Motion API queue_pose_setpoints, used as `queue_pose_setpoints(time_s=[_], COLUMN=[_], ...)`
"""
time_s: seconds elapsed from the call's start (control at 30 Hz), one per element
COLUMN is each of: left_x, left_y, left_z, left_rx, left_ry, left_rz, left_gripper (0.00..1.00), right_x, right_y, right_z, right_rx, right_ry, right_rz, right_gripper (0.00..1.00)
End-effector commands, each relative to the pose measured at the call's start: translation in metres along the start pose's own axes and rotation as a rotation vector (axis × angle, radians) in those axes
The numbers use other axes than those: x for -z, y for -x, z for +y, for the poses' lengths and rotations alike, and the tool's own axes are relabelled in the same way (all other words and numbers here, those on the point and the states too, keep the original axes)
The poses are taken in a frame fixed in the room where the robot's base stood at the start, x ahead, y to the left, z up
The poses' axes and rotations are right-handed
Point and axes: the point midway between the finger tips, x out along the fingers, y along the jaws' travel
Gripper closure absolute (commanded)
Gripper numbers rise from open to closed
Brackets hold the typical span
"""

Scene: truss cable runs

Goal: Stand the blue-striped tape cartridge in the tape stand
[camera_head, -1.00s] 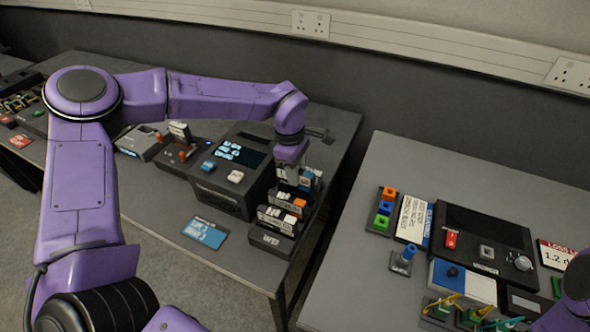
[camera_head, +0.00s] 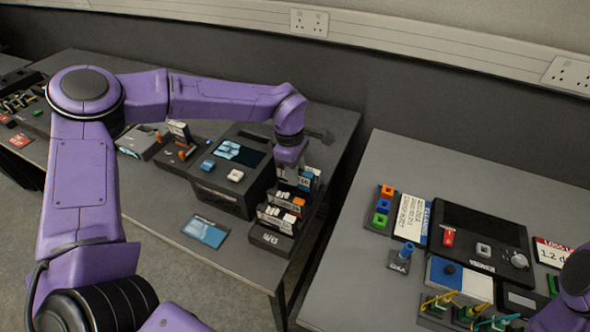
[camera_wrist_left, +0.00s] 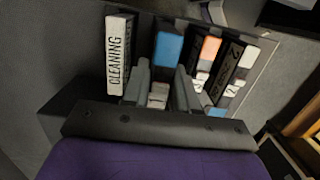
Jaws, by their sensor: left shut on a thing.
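The tape stand (camera_head: 271,241) is a dark rack at the right end of the left table, with several cartridges upright in it. My left gripper (camera_head: 288,180) points down over the stand's far part. In the left wrist view, its two grey fingers (camera_wrist_left: 162,92) are shut on the blue-striped tape cartridge (camera_wrist_left: 168,50), whose blue stripe shows beyond the fingertips. The cartridge stands in line with its neighbours. Its lower end is hidden, so I cannot tell how deep it sits. My right gripper is out of view.
A white CLEANING cartridge (camera_wrist_left: 118,55) stands on one side of the fingers and an orange-striped cartridge (camera_wrist_left: 210,47) close on the other. A dark device (camera_head: 226,180) stands left of the stand. A gap separates this table from the right table (camera_head: 350,270).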

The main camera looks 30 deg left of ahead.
Motion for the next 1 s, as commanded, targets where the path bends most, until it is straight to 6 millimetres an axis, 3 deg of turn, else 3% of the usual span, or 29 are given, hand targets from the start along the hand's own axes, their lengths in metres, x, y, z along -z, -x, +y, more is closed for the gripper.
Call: queue_pose_setpoints(time_s=[1.0], left_x=[0.0009], left_y=[-0.0078], left_z=[0.0002], left_rx=[-0.001], left_ry=[0.000], left_rz=[0.000], left_gripper=[1.00], right_x=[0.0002], right_y=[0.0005], right_z=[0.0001], right_rx=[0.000], right_ry=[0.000], right_rz=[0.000], right_gripper=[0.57])
